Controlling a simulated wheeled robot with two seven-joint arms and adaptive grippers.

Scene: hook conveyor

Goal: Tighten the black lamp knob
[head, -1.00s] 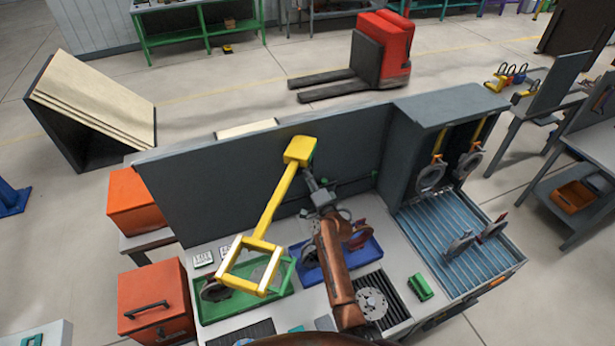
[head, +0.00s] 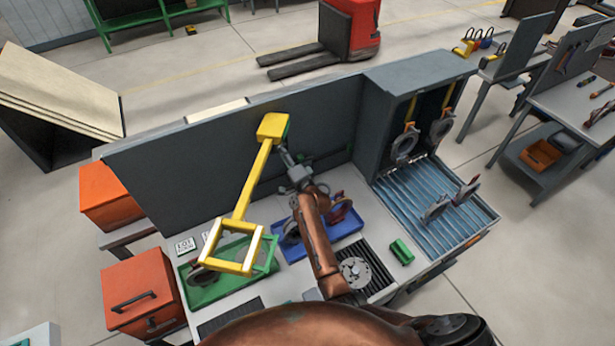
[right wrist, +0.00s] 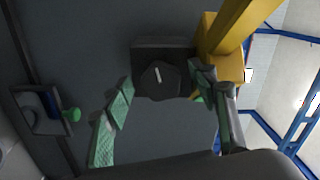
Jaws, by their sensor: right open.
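The black lamp knob (right wrist: 162,79), with a short white mark on its face, sits on a dark square block in the right wrist view. My right gripper (right wrist: 165,84) is open, its green-padded fingers apart on either side of the knob in the picture. The right finger is closer to it; I cannot tell whether it touches. The yellow lamp (head: 256,180) has its base on top of the grey panel and its square frame over the table. In the head view my right gripper (head: 284,150) is just below the lamp base, and the knob cannot be made out. My left gripper is not in view.
The grey panel (head: 200,165) stands behind the table. A green tray (head: 205,295) and a blue tray (head: 345,230) hold parts below. A grey cabinet with hanging hooks (head: 404,143) stands at the right. The yellow lamp arm (right wrist: 240,22) is close beside my right finger.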

